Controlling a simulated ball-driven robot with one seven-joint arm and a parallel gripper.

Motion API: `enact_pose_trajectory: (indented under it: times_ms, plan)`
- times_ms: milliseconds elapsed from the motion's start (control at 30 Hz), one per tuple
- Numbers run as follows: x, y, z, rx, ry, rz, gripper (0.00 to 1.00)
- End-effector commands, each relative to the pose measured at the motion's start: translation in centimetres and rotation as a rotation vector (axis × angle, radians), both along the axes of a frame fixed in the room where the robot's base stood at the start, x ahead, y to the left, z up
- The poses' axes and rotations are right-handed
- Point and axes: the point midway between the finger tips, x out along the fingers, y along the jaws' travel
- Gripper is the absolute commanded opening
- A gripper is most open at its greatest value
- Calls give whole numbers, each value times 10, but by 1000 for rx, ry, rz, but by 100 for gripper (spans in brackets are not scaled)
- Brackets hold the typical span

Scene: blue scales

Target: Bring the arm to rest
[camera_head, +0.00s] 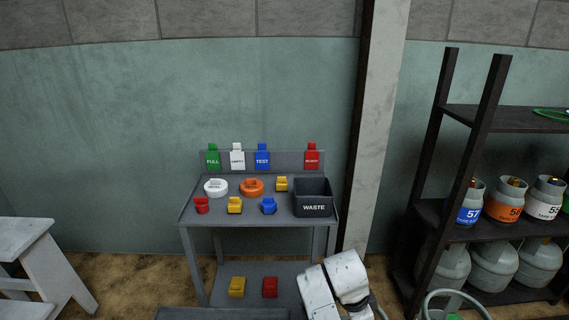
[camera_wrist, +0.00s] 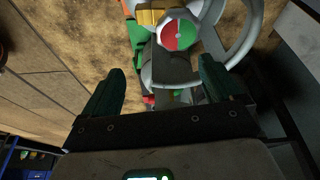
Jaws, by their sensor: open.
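My arm (camera_head: 335,283) shows at the bottom of the head view, folded low to the right of the workbench. My gripper (camera_wrist: 165,95) shows in the wrist view with its two dark green fingers spread wide. No object is clamped between the fingers. Beyond them, in the wrist view, is a round red and green dial (camera_wrist: 180,36) with a grey ring around it. I cannot tell how far it is from the fingers. The gripper itself is not visible in the head view.
A grey workbench (camera_head: 187,215) holds a waste bin (camera_head: 314,206), tags and small coloured pieces. A dark shelf (camera_head: 424,210) with gas cylinders (camera_head: 470,203) stands at right, past a pillar (camera_head: 376,130). A white sawhorse (camera_head: 50,265) is at left. Brown floor shows between them.

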Motion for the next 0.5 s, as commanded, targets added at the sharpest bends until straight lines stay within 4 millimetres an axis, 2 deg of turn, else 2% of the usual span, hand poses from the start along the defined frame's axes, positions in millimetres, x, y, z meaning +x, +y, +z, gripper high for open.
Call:
enact_pose_trajectory:
  times_ms: [33, 200, 333, 500]
  plan:
    - [-16, -14, -10, 15, 3, 74, 92]
    - [-62, -44, -23, 54, -4, 370, 92]
    - [-103, -60, -23, 62, -22, 608, 92]
    - [-158, -70, -10, 45, -56, 907, 92]
